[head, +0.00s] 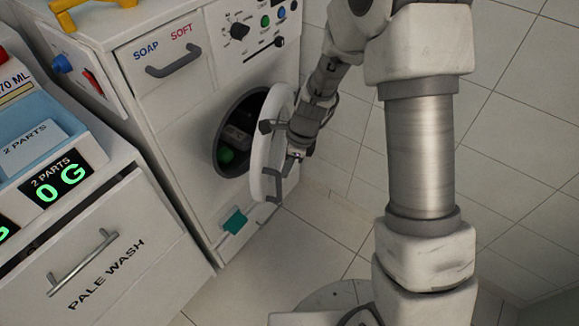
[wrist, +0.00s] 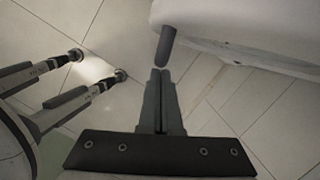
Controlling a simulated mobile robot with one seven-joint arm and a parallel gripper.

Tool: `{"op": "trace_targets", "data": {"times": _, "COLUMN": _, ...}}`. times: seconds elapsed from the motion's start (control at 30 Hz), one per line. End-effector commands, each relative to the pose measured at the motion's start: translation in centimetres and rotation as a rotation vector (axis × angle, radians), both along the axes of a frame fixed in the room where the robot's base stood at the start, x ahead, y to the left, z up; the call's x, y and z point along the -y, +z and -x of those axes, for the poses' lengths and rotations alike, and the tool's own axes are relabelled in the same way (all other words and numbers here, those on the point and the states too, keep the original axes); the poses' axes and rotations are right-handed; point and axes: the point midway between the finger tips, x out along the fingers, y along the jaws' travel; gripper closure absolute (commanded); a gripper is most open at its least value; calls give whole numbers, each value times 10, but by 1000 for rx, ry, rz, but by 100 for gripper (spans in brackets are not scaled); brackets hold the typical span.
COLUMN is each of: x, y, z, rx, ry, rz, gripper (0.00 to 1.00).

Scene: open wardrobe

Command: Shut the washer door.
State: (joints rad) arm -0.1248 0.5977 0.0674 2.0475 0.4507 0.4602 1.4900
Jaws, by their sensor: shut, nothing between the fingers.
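The white washer (head: 165,120) stands left of centre in the head view. Its round white door (head: 264,150) is swung open and juts out from the dark drum opening (head: 239,132). A grey handle (head: 277,186) is on the door's outer side. My gripper (head: 289,163) is at the door's outer side, close to the handle; contact cannot be told. In the wrist view my gripper's fingers (wrist: 160,74) are shut and empty. A dark grey bar end (wrist: 166,45), likely the handle, is just beyond the fingertips. The white door edge (wrist: 245,35) fills the upper right.
A white cabinet (head: 120,235) marked PALE WASH, with a scale display (head: 58,180), stands at left. A grey drawer handle (head: 174,60) is on the washer's front. A green item (head: 227,156) lies in the drum. The tiled floor (head: 330,225) in front is mostly clear.

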Motion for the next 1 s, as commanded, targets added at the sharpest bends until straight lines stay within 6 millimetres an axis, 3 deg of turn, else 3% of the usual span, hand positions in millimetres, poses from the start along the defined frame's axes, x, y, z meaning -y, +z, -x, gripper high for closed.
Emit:
{"op": "trace_targets", "data": {"times": 0.6, "x": -113, "y": 6, "z": -23, "rx": -1, "ry": -296, "rz": 2, "gripper": 100}}
{"op": "trace_targets", "data": {"times": 0.8, "x": -136, "y": 3, "z": -31, "rx": 0, "ry": -363, "rz": 2, "gripper": 100}}
{"op": "trace_targets", "data": {"times": 1.0, "x": -142, "y": 1, "z": -34, "rx": 3, "ry": -380, "rz": -3, "gripper": 100}}
